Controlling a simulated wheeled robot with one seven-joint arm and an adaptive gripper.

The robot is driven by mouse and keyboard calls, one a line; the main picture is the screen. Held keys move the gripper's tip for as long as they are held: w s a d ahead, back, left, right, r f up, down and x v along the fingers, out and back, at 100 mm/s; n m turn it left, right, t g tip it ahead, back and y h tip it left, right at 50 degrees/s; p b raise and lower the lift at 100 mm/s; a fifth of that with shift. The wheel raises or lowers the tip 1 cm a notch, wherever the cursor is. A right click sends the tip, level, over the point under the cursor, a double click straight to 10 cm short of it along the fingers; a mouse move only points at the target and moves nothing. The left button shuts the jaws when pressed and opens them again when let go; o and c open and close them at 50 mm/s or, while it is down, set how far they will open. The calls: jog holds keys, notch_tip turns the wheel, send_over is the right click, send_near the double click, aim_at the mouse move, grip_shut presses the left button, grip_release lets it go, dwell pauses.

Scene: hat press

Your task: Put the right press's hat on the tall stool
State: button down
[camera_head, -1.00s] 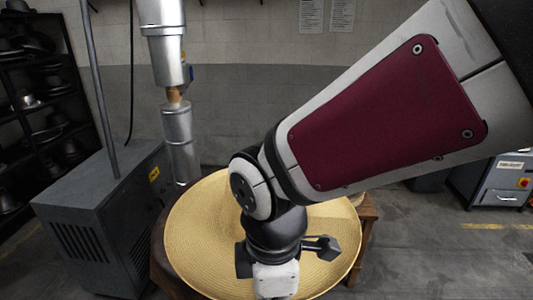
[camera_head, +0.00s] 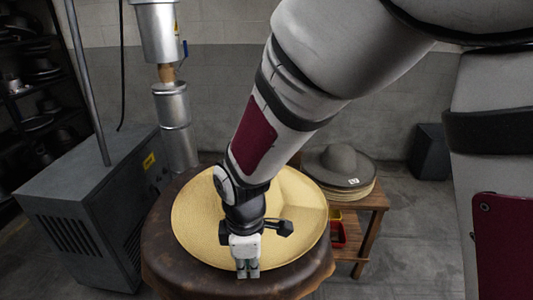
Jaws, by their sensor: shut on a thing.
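A wide pale straw hat (camera_head: 194,222) is over the round brown top of the tall stool (camera_head: 170,268), in the lower middle of the head view. A rim of the brown top shows around it, widest at the front. I cannot tell whether the hat touches the top or hangs just above it. My gripper (camera_head: 246,271) points down at the hat's near edge and is shut on its brim. My wrist and arm hide the middle of the hat.
A grey machine cabinet (camera_head: 80,215) with a pole stands close at left. Metal ducting (camera_head: 174,125) rises behind the stool. A wooden side table (camera_head: 375,200) at right bears a grey hat (camera_head: 340,163) on a stack of hats. Dark shelves (camera_head: 35,90) stand far left.

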jog(key=w, duration=0.2)
jog(key=w+a, duration=0.1)
jog(key=w, duration=0.1)
jog(key=shift+w+a+f, duration=0.1)
jog(key=shift+f, duration=0.15)
jog(key=shift+f+p, duration=0.3)
jog(key=shift+f, duration=1.4)
jog(key=shift+f, duration=0.15)
jog(key=c, duration=1.7)
grip_release()
